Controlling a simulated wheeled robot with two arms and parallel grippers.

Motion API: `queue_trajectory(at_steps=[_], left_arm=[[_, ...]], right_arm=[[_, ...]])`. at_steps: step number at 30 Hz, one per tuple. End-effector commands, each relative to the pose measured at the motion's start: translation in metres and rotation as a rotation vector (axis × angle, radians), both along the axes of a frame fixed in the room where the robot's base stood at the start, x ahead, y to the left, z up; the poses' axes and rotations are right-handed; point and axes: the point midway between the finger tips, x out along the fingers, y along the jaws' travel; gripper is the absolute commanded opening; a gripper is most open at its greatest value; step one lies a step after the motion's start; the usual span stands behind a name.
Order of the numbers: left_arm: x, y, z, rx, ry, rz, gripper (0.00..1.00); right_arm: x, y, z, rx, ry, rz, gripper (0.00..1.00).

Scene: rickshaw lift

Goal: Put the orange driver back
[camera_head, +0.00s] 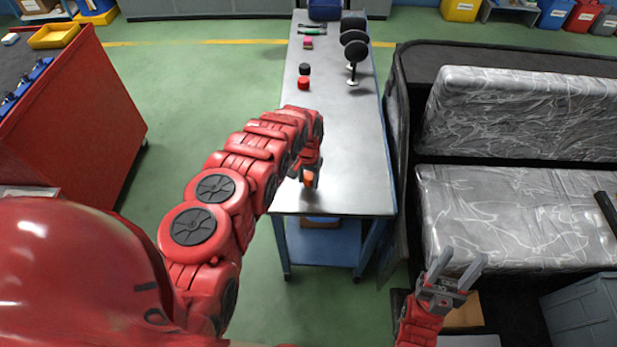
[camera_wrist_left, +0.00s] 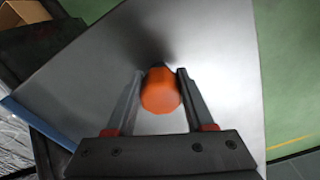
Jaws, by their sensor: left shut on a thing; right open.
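The orange driver (camera_wrist_left: 161,90) is between the fingers of my left gripper (camera_wrist_left: 158,85), its round orange end facing the wrist camera. In the head view the orange driver (camera_head: 309,179) shows as a small orange piece below my left gripper (camera_head: 308,168), over the near end of the grey metal table (camera_head: 345,190). My left gripper is shut on it. I cannot tell whether the driver touches the table top. My right gripper (camera_head: 455,272) is open and empty at the lower right, beside the rickshaw seat (camera_head: 520,225).
A red cap (camera_head: 303,83), a black cap (camera_head: 304,69) and a black stand (camera_head: 353,60) are on the table's far half. A green-handled tool (camera_head: 311,31) lies further back. A red cabinet (camera_head: 90,115) stands left. The table's middle is clear.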

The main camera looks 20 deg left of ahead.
Motion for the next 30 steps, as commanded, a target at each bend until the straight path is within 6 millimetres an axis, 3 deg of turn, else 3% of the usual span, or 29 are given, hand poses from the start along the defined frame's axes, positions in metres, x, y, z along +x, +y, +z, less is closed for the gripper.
queue_trajectory(at_steps=[11, 12, 17, 30], left_arm=[[0.0011, -0.0001, -0.0044, 0.001, -0.003, -0.001, 0.0], [0.0011, -0.0001, -0.0038, 0.001, -0.003, -0.001, 0.57], [0.0009, -0.0001, -0.0033, 0.001, -0.002, -0.001, 0.83], [0.0001, -0.0005, 0.0035, -0.001, 0.002, -0.001, 0.83]], right_arm=[[0.0, 0.0, -0.0035, 0.0, 0.0, 0.0, 0.5], [0.0, 0.0, -0.0027, 0.0, 0.0, 0.0, 0.5], [-0.0001, 0.0, -0.0022, 0.0, 0.0, 0.0, 0.5], [0.0, 0.0, -0.0016, 0.0, 0.0, 0.0, 0.5]])
